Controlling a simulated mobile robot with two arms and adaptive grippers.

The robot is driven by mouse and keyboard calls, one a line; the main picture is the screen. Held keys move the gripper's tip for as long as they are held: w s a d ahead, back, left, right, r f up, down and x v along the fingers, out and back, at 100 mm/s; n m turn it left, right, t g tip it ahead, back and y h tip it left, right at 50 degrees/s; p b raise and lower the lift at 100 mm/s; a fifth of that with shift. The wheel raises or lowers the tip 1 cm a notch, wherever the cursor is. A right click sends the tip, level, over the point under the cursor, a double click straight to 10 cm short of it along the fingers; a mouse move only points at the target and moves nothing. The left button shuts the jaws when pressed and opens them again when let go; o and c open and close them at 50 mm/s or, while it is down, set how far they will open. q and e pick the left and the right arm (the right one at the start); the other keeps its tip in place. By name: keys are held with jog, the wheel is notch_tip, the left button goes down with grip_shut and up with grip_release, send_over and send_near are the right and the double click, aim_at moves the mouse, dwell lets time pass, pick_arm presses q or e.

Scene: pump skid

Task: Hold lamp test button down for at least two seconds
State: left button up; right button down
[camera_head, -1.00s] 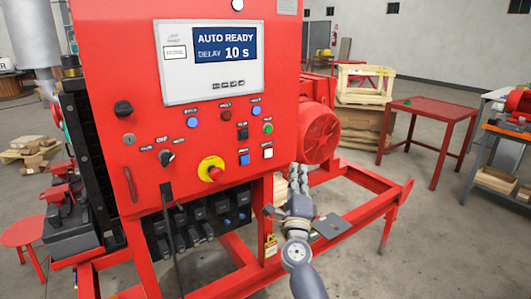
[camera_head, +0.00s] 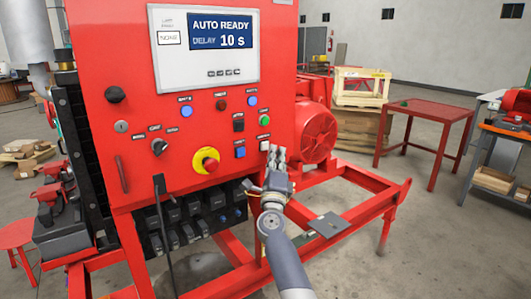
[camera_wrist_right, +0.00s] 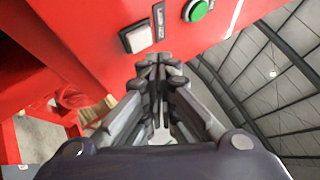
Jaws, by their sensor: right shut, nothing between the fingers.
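The lamp test button, a white square push button (camera_head: 264,146) in a dark frame, sits low on the right of the red panel (camera_head: 135,65). It also shows near the top of the right wrist view (camera_wrist_right: 136,39), with a small dark label beside it. My right gripper (camera_head: 272,150) is shut and empty. Its fingertips are beside the button's right edge in the head view. In the right wrist view the fingertips (camera_wrist_right: 161,62) are just below and right of the button, with a visible gap in the picture. My left gripper is not in view.
A red emergency stop (camera_head: 206,160) is farther left. The screen (camera_head: 221,30) reads AUTO READY, delay 10 s. Red frame rails (camera_head: 350,226) run below.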

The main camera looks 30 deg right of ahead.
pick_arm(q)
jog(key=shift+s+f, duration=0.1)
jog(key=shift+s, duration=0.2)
pick_arm(e)
jog(key=shift+w, duration=0.2)
dwell(0.5)
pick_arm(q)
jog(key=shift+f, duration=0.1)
pick_arm(e)
jog(key=shift+w, duration=0.15)
dwell(0.3)
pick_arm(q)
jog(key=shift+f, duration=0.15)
pick_arm(e)
jog(key=shift+w+a, duration=0.1)
jog(key=shift+w, duration=0.2)
